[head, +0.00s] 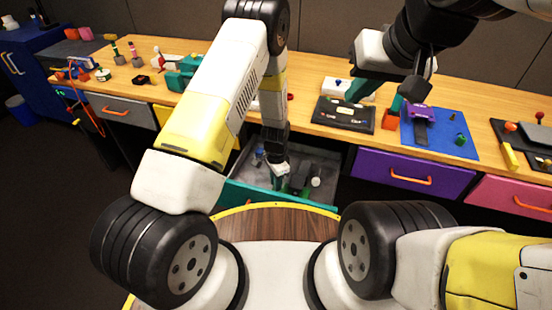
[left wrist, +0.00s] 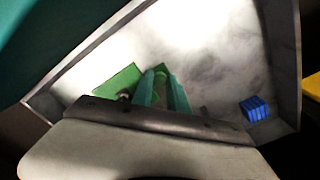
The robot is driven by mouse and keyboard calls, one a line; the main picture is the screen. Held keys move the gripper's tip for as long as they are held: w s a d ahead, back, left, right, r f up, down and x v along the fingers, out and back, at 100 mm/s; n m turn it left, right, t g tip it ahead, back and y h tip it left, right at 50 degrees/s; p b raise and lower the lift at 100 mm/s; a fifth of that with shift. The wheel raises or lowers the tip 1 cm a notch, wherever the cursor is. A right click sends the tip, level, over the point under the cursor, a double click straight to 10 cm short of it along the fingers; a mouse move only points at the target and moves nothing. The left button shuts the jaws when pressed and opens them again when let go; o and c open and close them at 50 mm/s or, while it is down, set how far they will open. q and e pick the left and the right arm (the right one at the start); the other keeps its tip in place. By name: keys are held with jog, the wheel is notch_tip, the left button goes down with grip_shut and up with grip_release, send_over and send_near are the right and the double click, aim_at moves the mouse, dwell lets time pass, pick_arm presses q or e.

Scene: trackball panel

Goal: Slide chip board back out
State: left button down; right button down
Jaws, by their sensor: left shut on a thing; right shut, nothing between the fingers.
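My left gripper (head: 279,174) reaches down into an open drawer (head: 235,190) with a teal front. In the left wrist view its teal fingers (left wrist: 160,92) are shut on a green board (left wrist: 118,82), the likely chip board. One part of the board shows left of the fingers and some green shows between them; the rest is hidden by the gripper body. My right gripper (head: 358,90) is shut and empty, above the bench by a black panel (head: 343,116) with small parts on it.
A blue block (left wrist: 255,108) lies in the drawer to the right. The drawer also holds dark items and a white cylinder (head: 316,182). On the bench are a blue mat (head: 450,148) with a purple thing (head: 418,111) and an orange block (head: 390,120). A purple drawer (head: 410,173) is closed.

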pick_arm(q)
jog(key=w+a, duration=0.1)
jog(key=a, duration=0.2)
jog(key=w+a, duration=0.1)
jog(key=a, duration=0.3)
jog(key=w+a, duration=0.1)
jog(key=a, duration=0.3)
jog(key=shift+w, duration=0.35)
jog(key=c, duration=1.3)
grip_release()
jog(key=shift+a, duration=0.1)
jog(key=shift+r, duration=0.15)
notch_tip(320, 180, up, 8)
jog(key=shift+f, duration=0.2)
